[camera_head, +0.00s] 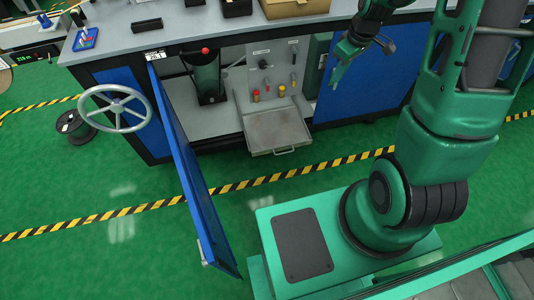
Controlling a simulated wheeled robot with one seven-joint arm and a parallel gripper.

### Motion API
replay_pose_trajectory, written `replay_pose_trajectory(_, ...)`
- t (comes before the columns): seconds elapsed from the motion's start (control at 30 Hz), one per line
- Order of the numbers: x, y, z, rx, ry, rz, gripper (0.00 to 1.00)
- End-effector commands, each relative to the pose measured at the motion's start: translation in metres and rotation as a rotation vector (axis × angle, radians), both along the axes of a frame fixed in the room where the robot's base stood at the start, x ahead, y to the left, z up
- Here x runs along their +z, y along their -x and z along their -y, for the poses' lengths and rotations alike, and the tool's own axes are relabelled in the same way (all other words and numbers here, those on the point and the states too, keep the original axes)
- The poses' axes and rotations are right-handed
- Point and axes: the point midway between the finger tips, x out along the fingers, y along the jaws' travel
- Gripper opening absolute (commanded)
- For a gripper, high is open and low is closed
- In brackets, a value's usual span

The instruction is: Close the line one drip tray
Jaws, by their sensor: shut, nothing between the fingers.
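The drip tray (275,129) is a shallow grey tray at the bottom of an open cabinet under the workbench. It is pulled out past the cabinet front, with a small handle (284,151) on its near edge. My gripper (335,84) points down in front of the blue panel, right of and above the tray. It is shut and empty, apart from the tray. The tray's rear end lies inside the cabinet.
A blue cabinet door (188,165) stands swung open left of the tray. A grey handwheel (114,108) and a black spool (71,124) are farther left. A valve panel (274,72) stands above the tray. Green floor in front of the tray is clear.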

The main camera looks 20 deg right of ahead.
Motion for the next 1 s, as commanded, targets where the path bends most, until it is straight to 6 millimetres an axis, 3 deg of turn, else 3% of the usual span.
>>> replay_pose_trajectory(0.03,-0.02,-0.012,-0.005,0.051,-0.005,0.006,0.0)
replay_pose_trajectory(0.2,-0.079,-0.05,-0.023,0.227,-0.018,0.06,0.0)
replay_pose_trajectory(0.5,-0.192,-0.091,-0.065,0.497,-0.044,0.175,0.0)
replay_pose_trajectory(0.77,-0.294,-0.098,-0.104,0.681,-0.058,0.285,0.0)
replay_pose_trajectory(1.0,-0.386,-0.081,-0.138,0.811,-0.05,0.39,0.0)
